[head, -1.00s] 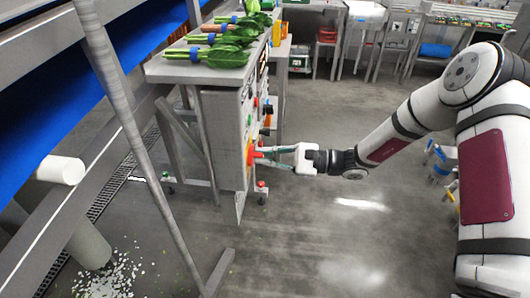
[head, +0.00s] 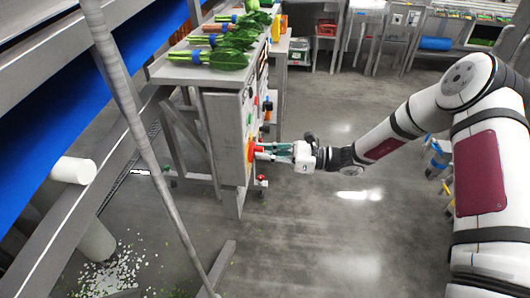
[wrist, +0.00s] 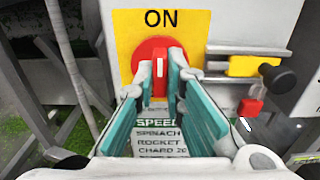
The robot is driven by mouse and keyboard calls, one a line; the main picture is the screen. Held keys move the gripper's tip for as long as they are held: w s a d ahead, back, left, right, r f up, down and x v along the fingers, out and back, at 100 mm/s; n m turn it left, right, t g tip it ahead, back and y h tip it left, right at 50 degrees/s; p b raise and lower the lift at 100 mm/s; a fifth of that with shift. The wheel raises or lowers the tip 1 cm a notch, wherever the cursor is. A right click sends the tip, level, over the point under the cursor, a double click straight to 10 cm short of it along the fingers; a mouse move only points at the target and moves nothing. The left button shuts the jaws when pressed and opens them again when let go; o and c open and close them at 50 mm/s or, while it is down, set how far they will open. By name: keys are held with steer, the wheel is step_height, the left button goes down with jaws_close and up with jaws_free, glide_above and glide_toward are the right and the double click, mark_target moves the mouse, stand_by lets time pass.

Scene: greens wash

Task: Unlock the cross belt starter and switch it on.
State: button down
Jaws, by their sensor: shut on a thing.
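The starter box (head: 224,125) stands on a frame at the left of the head view. In the wrist view its yellow plate (wrist: 126,35) reads ON above a round red rotary switch (wrist: 150,53). The white mark on the switch stands upright under ON. My gripper (wrist: 160,72) has its teal fingers closed on either side of the switch's grip; the fingers hide part of it. To the right are a bolt with a yellow block (wrist: 256,66) and a black knob (wrist: 278,76). A red padlock (wrist: 250,106) hangs below the bolt, off to the side of the switch.
Bundles of greens (head: 215,58) lie on the ledge above the box. A slanted grey post (head: 133,128) and a blue belt (head: 60,125) are at the left. A label with SPEED and greens names (wrist: 160,135) is below the switch.

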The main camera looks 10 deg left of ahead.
steer(key=shift+f, duration=0.1)
stand_by(0.3)
steer(key=c, duration=1.7)
jaws_free()
steer(key=shift+o, duration=0.2)
steer(key=shift+d, duration=0.1)
steer(key=d, duration=1.2)
steer(key=shift+s, duration=0.2)
